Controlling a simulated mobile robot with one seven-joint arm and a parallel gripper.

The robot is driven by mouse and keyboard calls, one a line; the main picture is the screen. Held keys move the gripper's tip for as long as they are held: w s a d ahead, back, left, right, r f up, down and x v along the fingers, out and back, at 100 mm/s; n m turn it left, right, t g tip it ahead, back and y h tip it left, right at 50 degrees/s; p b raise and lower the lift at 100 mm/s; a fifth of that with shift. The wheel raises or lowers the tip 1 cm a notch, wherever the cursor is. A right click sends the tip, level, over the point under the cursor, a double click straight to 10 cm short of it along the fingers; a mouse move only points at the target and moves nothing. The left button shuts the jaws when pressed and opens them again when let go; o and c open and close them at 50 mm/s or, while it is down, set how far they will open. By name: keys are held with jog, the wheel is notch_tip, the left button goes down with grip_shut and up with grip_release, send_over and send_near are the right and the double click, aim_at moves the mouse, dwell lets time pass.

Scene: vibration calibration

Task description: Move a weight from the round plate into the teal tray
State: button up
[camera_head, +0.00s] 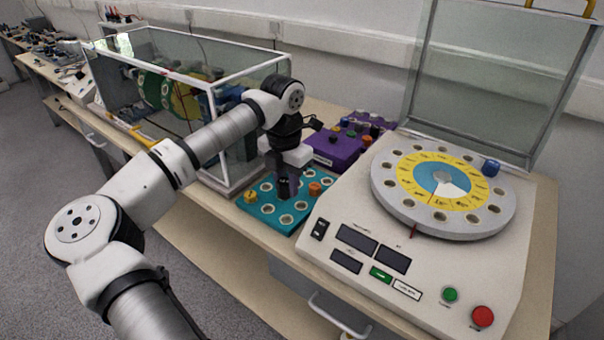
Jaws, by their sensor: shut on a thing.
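The teal tray (268,211) lies on the bench at the middle, with rows of round holes. A yellow-orange weight (250,196) sits at its left edge and an orange weight (315,188) at its right side. My gripper (287,192) points down over the middle of the tray, shut on a weight. The held weight is mostly hidden by the dark fingers, so its colour and whether it touches the tray cannot be told. The round plate (399,205) on the white machine has a ring of holes around a yellow and blue dial. A blue weight (490,167) sits at its back right.
A purple tray (331,152) with several coloured weights stands behind the teal tray. A glass-walled case (243,59) stands to the left, close to my arm. The machine's clear lid (490,80) stands open behind the plate. Buttons (482,316) line the machine's front.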

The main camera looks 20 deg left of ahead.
jog(key=shift+f+b, duration=1.45)
jog(key=shift+f, duration=1.35)
jog(key=shift+f+b, duration=1.1)
jog(key=shift+f, duration=0.1)
jog(key=o, duration=1)
jog(key=shift+o, duration=0.2)
notch_tip(320, 180, up, 14)
jog(key=shift+f+b, duration=0.1)
jog(key=shift+b, duration=0.45)
